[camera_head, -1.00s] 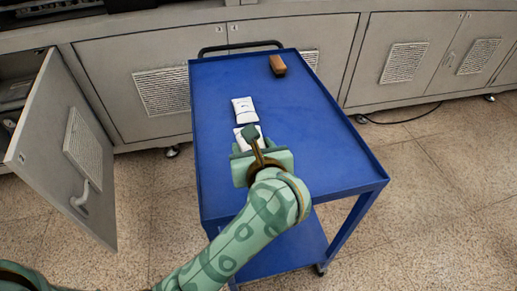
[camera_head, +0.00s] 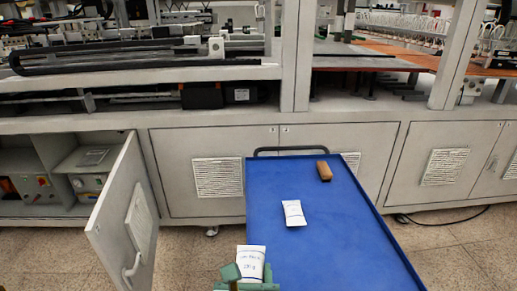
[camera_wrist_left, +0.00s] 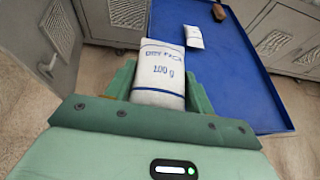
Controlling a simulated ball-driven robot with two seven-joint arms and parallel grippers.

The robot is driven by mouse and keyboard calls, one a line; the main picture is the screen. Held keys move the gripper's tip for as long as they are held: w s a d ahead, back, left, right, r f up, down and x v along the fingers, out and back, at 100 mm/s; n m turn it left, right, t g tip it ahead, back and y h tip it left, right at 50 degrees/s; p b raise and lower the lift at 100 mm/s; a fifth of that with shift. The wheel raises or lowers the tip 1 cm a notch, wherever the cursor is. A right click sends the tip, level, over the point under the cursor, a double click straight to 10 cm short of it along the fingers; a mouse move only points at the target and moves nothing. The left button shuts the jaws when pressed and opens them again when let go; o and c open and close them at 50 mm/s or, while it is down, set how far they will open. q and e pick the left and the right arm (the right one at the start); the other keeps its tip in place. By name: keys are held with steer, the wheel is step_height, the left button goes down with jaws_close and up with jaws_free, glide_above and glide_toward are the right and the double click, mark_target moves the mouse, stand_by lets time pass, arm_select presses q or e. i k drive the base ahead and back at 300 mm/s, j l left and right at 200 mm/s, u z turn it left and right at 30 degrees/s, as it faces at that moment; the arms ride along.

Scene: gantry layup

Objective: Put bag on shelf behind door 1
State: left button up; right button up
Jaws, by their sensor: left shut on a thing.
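My left gripper (camera_head: 245,283) is shut on a white bag (camera_head: 252,262) with blue stripes and lettering. The wrist view shows the bag (camera_wrist_left: 160,75) upright between the green fingers (camera_wrist_left: 158,95), reading "100 g" at its lower part. It is held by the near end of the blue cart. An open grey cabinet door (camera_head: 125,215) with a vent and handle stands to the left. Left of it, the open cabinet shows an interior with a shelf surface (camera_head: 70,203); I cannot read a door number. My right gripper is not in view.
A second white bag (camera_head: 294,213) lies on the blue cart (camera_head: 340,235), with a brown block (camera_head: 324,170) behind it. Floor shows between the door and the cart.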

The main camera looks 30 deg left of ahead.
mark_target(27, 165)
steer(key=k+j+u, duration=0.1)
steer(key=j, duration=0.6)
steer(key=k+j+u, duration=0.15)
steer(key=j, duration=0.55)
steer(key=k+j+u, duration=0.1)
steer(key=j, duration=0.6)
steer(key=k+j+u, duration=0.1)
steer(key=j, duration=0.65)
steer(key=i+j+u, duration=0.1)
steer(key=j, duration=0.4)
steer(key=i+j+u, duration=0.1)
steer(key=j, duration=0.35)
steer(key=i+j, duration=0.2)
steer(key=j, duration=0.25)
steer(key=i+j+u, duration=0.15)
steer(key=j, duration=0.3)
steer(key=i+j+u, duration=0.1)
steer(key=j, duration=0.35)
steer(key=i+j+u, duration=0.1)
steer(key=i+j, duration=0.2)
steer(key=j, duration=0.15)
steer(key=i+j+u, duration=0.1)
steer(key=j, duration=0.3)
steer(key=i+j, duration=0.6)
steer(key=i, duration=0.15)
steer(key=i+j+u, duration=0.1)
steer(key=i+j, duration=0.15)
steer(key=i, duration=0.2)
